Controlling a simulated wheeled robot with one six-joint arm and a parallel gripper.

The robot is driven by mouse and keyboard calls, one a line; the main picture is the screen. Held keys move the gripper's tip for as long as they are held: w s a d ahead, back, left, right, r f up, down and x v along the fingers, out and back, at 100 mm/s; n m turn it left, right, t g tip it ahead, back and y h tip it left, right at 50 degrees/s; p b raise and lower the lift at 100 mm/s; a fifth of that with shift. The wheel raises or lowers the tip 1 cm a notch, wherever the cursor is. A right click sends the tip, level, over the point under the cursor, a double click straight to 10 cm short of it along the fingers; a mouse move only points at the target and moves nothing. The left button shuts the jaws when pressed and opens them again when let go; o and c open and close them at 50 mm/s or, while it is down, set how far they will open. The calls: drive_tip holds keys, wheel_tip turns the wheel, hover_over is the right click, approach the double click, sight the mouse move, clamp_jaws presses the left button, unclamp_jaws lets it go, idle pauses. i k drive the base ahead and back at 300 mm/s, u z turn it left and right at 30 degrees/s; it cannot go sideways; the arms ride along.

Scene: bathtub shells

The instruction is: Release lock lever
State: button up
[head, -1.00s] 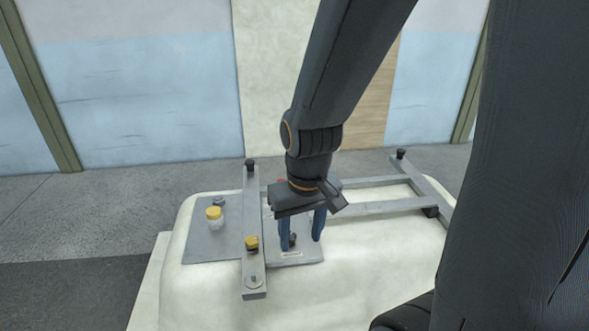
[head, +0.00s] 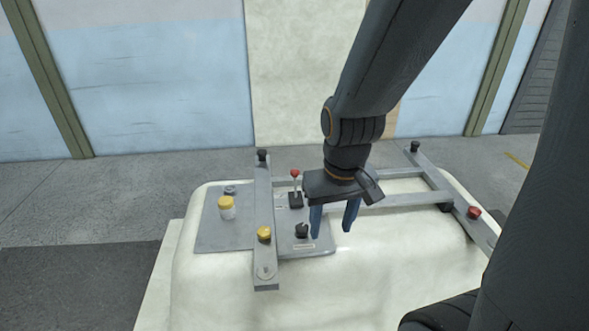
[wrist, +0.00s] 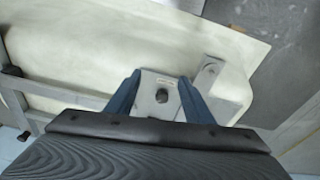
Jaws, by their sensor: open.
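A lever with a red ball top (head: 295,174) stands upright on a dark base at the back of the grey plate (head: 222,238). A black knob (head: 302,230) sits nearer the front of the plate, above a small label. The pictures do not tell which one is the lock lever. My gripper (head: 332,233) points down with its two blue fingers apart and empty, just right of the black knob in the head view. In the wrist view a dark knob (wrist: 161,95) shows between the fingers of my gripper (wrist: 160,76), with no visible contact.
A grey bar (head: 263,210) with a yellow knob (head: 264,233) crosses the plate left of my gripper. A metal frame (head: 395,200) with a red knob (head: 474,212) lies right, on the cream tub shell (head: 390,260).

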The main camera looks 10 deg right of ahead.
sight(294, 173)
drive_tip(key=k, duration=1.1)
drive_tip(key=z, duration=0.75)
drive_tip(key=i, duration=1.2)
drive_tip(key=u, duration=0.55)
